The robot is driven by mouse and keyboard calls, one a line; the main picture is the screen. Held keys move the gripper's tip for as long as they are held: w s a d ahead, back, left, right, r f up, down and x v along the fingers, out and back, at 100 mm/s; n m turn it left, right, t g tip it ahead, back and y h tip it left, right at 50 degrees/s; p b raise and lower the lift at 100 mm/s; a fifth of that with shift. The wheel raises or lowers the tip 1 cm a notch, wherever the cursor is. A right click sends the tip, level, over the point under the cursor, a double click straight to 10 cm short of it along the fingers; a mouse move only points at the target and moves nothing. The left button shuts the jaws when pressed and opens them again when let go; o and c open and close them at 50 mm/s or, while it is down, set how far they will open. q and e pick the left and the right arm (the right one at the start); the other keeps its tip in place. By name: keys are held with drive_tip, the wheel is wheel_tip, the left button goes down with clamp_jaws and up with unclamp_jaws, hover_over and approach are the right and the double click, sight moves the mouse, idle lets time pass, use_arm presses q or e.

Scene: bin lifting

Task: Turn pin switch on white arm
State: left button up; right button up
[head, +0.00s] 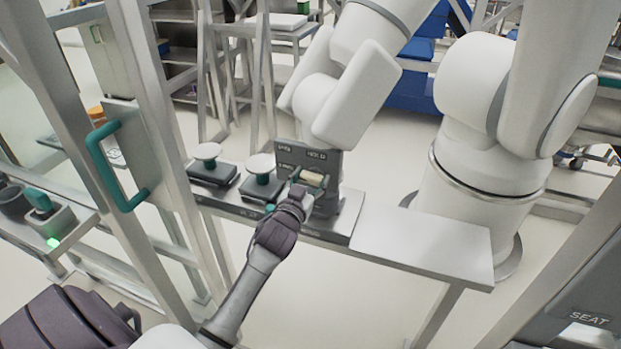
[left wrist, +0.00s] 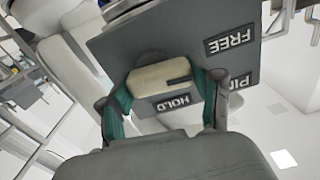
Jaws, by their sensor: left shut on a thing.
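The white arm (head: 350,90) comes down from the top to a dark grey panel (head: 328,160), which also fills the upper middle of the left wrist view (left wrist: 200,40). The pin switch (head: 312,177) is a cream knob on this panel. In the left wrist view the knob (left wrist: 160,78) lies roughly crosswise, above the "HOLD" label, with "FREE" and "PIN" labels to its right. My left gripper (head: 309,184) is shut on the knob, its teal fingers on either side of it. My right gripper is not in view.
Two dark pedestals with pale discs (head: 208,160) stand left of the panel. A bare light shelf (head: 425,243) extends right. A metal frame with a teal handle (head: 112,165) stands at the left. A large white machine (head: 485,150) stands at the right.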

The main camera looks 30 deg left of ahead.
use_arm(q)
drive_tip(key=m+p, duration=0.1)
drive_tip(key=m, duration=0.2)
drive_tip(key=shift+r, duration=0.1)
drive_tip(key=m, duration=0.4)
drive_tip(key=shift+d+m+p, duration=0.15)
drive_tip(key=shift+m+p, duration=0.2)
drive_tip(key=shift+m, duration=0.05)
drive_tip(key=m, duration=0.4)
drive_tip(key=shift+m, duration=0.3)
drive_tip(key=shift+w+d+m+p, duration=0.1)
drive_tip(key=shift+m+p, duration=0.1)
drive_tip(key=shift+m, duration=0.9)
drive_tip(key=shift+d+m+p, duration=0.1)
drive_tip(key=shift+m+p, duration=0.05)
drive_tip(key=shift+m, duration=0.95)
drive_tip(key=o, duration=1.1)
drive_tip(key=shift+o, duration=0.2)
drive_tip(key=v, duration=1.2)
